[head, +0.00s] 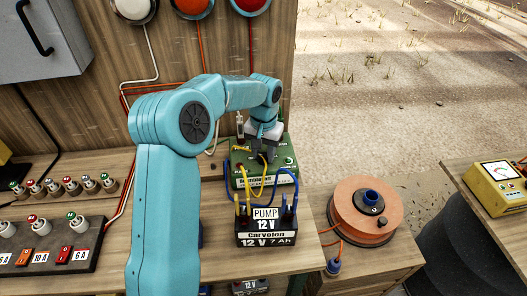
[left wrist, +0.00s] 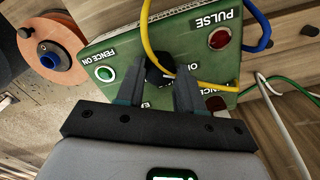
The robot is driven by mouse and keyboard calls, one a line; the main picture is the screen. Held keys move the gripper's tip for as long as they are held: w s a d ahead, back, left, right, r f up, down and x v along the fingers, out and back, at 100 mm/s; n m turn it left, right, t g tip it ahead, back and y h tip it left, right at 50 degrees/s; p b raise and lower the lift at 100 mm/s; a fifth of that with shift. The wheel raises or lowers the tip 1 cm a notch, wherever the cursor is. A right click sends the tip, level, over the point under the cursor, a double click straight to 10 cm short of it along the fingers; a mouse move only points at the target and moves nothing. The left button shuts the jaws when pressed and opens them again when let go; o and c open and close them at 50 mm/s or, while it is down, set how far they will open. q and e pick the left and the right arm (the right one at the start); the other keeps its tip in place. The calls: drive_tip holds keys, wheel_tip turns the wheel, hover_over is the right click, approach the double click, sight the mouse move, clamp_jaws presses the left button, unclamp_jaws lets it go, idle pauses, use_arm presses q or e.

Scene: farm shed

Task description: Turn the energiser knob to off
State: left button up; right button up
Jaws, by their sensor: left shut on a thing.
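The energiser is a green box (head: 285,178) on the bench, behind the black 12 V battery. My left gripper (head: 263,153) is over its top face, and the knob is hidden there in the head view. In the left wrist view the green panel (left wrist: 118,45) shows a "FENCE ON" label by a green lamp (left wrist: 105,74) and a "PULSE" label by a red lamp (left wrist: 218,40). The black knob (left wrist: 158,70) sits between the fingertips of my left gripper (left wrist: 159,88), which is shut on it. The knob's pointing direction cannot be told. My right gripper is not in view.
The "PUMP 12V" battery (head: 266,232) stands in front, with yellow and blue leads arching close to the gripper. An orange cable reel (head: 350,210) is at right. A fuse strip (head: 45,245) and small coloured-top plugs (head: 68,186) are at left. A yellow meter (head: 498,188) is far right.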

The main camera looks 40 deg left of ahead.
sight(264, 155)
use_arm(q)
drive_tip(key=o, duration=1.1)
drive_tip(key=shift+w+f, duration=0.15)
drive_tip(key=shift+c, duration=0.2)
wheel_tip(264, 155, up, 16)
drive_tip(key=p, duration=0.1)
drive_tip(key=shift+r, duration=0.25)
drive_tip(key=shift+f, duration=0.1)
